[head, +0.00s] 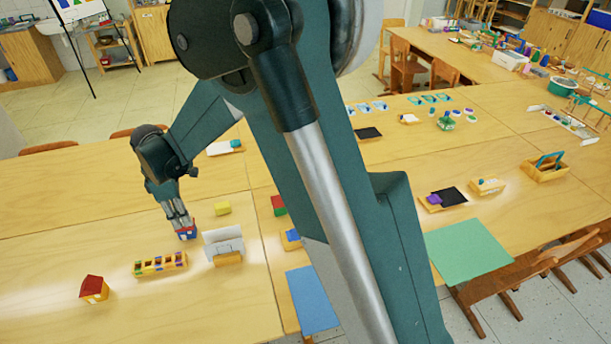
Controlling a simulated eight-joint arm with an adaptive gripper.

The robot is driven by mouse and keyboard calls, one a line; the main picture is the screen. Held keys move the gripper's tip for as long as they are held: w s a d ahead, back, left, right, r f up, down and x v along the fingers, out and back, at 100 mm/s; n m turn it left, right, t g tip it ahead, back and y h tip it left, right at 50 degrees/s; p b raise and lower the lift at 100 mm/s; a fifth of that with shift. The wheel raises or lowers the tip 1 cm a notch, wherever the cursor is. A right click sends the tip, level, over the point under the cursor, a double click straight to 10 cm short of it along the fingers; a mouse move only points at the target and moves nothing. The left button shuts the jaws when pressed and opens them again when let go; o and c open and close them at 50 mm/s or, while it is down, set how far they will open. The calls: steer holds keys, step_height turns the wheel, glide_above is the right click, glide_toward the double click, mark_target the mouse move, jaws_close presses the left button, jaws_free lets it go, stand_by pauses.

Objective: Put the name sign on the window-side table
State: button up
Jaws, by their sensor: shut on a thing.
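My gripper (186,229) points down over the left part of the near table (210,315). It is shut on a small blue and red block (187,235), low at the table top; I cannot tell whether the block touches the table. A white card in a wooden stand (228,258), perhaps the name sign, stands upright just right of and nearer than the gripper, apart from it. No lettering on it is readable. No window is in view, so I cannot tell which table is the window-side one.
Near the gripper are a yellow block (222,209), a wooden tray of coloured pieces (160,264) and a red-roofed block (94,290). A blue sheet (312,298) and a green sheet (469,250) lie to the right. The table's far left is clear. My arm hides the middle.

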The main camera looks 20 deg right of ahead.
steer(key=w+d, duration=0.3)
steer(key=d, duration=0.9)
steer(key=w+d, duration=0.3)
steer(key=d, duration=0.9)
steer(key=w+d, duration=0.3)
steer(key=d, duration=0.9)
steer(key=s+d, duration=0.3)
steer(key=d, duration=0.9)
steer(key=s+d, duration=0.2)
steer(key=d, duration=0.9)
steer(key=s+d, duration=0.3)
steer(key=d, duration=0.9)
steer(key=shift+m, duration=0.4)
steer(key=shift+f, duration=2.5)
steer(key=shift+f+b, duration=0.65)
steer(key=shift+f, duration=2.5)
